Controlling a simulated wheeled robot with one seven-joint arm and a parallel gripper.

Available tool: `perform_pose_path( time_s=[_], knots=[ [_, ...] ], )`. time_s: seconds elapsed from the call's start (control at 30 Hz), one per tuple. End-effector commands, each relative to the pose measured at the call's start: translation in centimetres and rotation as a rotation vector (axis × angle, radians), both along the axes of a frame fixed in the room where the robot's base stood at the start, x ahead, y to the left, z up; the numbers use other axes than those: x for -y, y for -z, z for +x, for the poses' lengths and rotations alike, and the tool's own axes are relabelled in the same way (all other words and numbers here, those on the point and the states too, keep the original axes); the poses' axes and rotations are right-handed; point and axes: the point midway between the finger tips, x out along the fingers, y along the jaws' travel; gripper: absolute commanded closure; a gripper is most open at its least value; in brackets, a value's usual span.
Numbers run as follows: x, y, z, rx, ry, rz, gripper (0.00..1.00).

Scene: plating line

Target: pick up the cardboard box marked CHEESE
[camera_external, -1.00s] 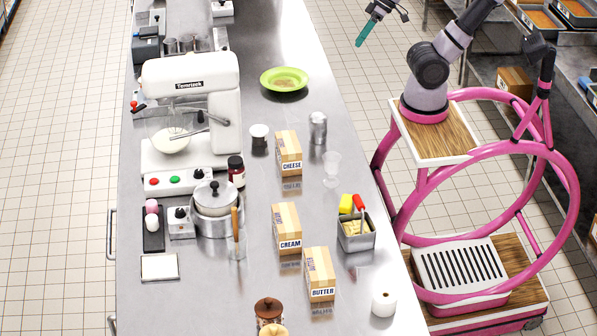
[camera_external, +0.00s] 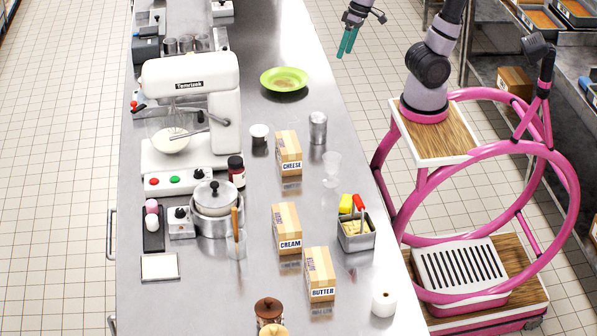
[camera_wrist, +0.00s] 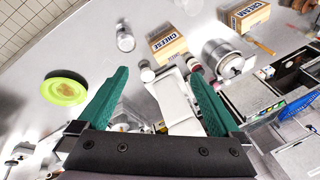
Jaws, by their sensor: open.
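The cardboard box marked CHEESE (camera_external: 288,152) stands on the steel counter, below the green plate and right of the white mixer. It also shows in the wrist view, where the box (camera_wrist: 168,44) is beyond the fingertips near the top middle. My gripper (camera_external: 346,54) is open and empty, up and right of the box, near the counter's right edge. Its two green fingers stand apart in the wrist view (camera_wrist: 160,85), with nothing held between them. The boxes marked CREAM (camera_external: 287,228) and BUTTER (camera_external: 319,273) stand nearer the camera.
A steel shaker (camera_external: 318,128) and a clear glass (camera_external: 332,168) stand close right of the CHEESE box. A small cup (camera_external: 259,135) and a dark jar (camera_external: 236,171) are on its left. The green plate (camera_external: 284,76) lies beyond it. A metal bin (camera_external: 356,236) stands lower right.

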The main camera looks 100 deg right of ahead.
Motion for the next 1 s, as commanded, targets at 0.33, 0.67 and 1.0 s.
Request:
perform_pose_path(
  time_s=[0.33, 0.67, 1.0],
  knots=[
    [-3.6, 7.4, 7.5, -0.31, 0.302, -0.216, 0.0],
    [-8.6, 15.9, 12.9, -0.272, 0.618, -0.59, 0.0],
    [-14.8, 23.7, 16.1, 0.128, 0.853, -0.887, 0.0]
  ],
)
